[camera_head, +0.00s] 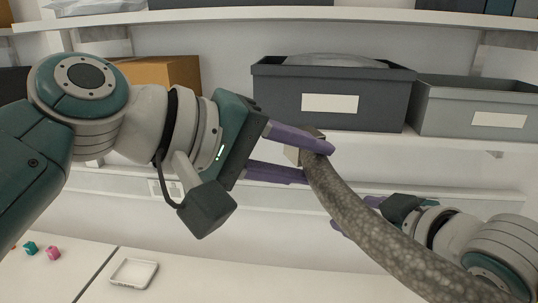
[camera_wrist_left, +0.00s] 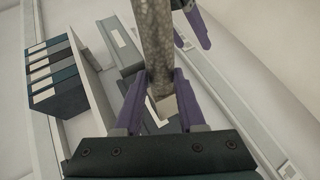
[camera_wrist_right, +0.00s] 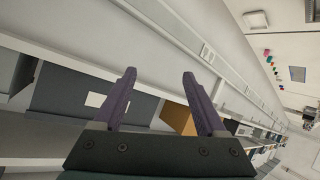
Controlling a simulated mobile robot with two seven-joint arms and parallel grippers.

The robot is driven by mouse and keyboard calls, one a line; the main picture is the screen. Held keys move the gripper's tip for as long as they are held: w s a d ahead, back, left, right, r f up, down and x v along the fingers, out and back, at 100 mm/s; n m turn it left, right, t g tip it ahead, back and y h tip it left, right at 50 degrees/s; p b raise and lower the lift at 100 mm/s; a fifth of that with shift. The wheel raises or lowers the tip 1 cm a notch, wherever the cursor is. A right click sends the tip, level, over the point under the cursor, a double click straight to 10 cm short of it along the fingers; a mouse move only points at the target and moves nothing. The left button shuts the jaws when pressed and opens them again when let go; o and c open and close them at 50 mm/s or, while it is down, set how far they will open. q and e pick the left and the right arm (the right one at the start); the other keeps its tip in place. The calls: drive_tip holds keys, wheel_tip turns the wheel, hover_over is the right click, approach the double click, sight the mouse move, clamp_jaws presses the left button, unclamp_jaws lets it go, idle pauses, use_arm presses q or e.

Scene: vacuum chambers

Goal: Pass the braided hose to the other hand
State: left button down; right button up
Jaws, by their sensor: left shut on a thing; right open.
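The braided hose (camera_head: 352,212) is a thick, mottled grey-brown tube with a pale end piece. It slants down to the right in the head view and runs away upward from the fingers in the left wrist view (camera_wrist_left: 152,45). My left gripper (camera_head: 318,162) is shut on the hose near its pale end and holds it in the air. My right gripper (camera_wrist_right: 159,73) is open, with nothing between its purple fingers. In the head view it is beside the middle of the hose, with its fingers partly hidden behind it. The hose's lower end is hidden or out of frame.
A dark grey bin (camera_head: 280,95) and a lighter grey bin (camera_head: 445,112) stand on the shelf behind, with a cardboard box (camera_head: 165,72) to the left.

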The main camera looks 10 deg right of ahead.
drive_tip(key=s+d+f+m+g, duration=0.1)
drive_tip(key=s+f+m+g, duration=0.5)
drive_tip(key=s, duration=0.7)
drive_tip(key=s+d+f+m+g, duration=0.2)
drive_tip(key=s+f+m+g, duration=0.2)
drive_tip(key=s+f+m, duration=0.65)
drive_tip(key=s+a+r+n+g, duration=0.25)
drive_tip(key=s+r, duration=0.25)
drive_tip(key=s, duration=0.5)
drive_tip(key=w+a+r+n+t+h, duration=0.1)
drive_tip(key=w+r+n+t, duration=0.3)
drive_tip(key=r+n, duration=0.6)
drive_tip(key=shift+w+a+r+h, duration=0.3)
drive_tip(key=shift+w+a+r, duration=0.1)
drive_tip(key=shift+w+a, duration=0.3)
drive_tip(key=shift+d, duration=0.15)
